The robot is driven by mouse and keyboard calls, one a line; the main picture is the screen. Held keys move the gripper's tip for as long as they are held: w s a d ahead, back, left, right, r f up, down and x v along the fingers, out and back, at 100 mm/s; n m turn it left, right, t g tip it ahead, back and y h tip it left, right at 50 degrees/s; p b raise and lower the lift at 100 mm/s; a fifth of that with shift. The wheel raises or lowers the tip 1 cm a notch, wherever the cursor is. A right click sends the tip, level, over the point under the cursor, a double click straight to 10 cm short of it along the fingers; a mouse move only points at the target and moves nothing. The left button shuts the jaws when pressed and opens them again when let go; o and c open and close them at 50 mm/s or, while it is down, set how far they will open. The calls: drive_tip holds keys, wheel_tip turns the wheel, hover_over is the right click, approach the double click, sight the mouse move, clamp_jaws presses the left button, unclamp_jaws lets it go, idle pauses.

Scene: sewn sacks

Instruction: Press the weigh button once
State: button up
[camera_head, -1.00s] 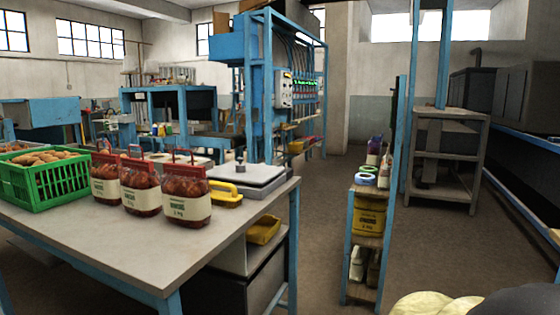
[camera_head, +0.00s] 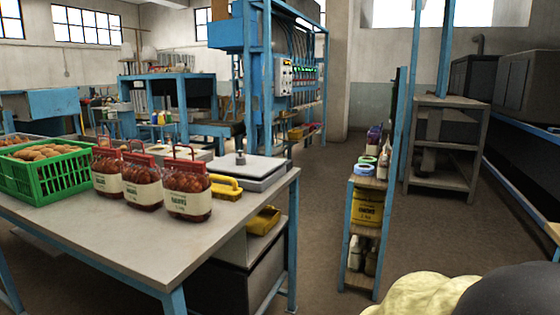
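A low scale with a grey plate (camera_head: 246,167) stands on the far right part of the table, with a small dark knob-like object (camera_head: 240,158) on its plate. I cannot make out a weigh button on it. My gripper is not in view.
The grey table (camera_head: 110,245) with blue legs fills the lower left. A green crate of potatoes (camera_head: 62,178) stands at its left. A narrow blue-framed shelf (camera_head: 369,184) stands right of the table, with open floor between. A pale rounded shape and a dark one fill the lower right corner.

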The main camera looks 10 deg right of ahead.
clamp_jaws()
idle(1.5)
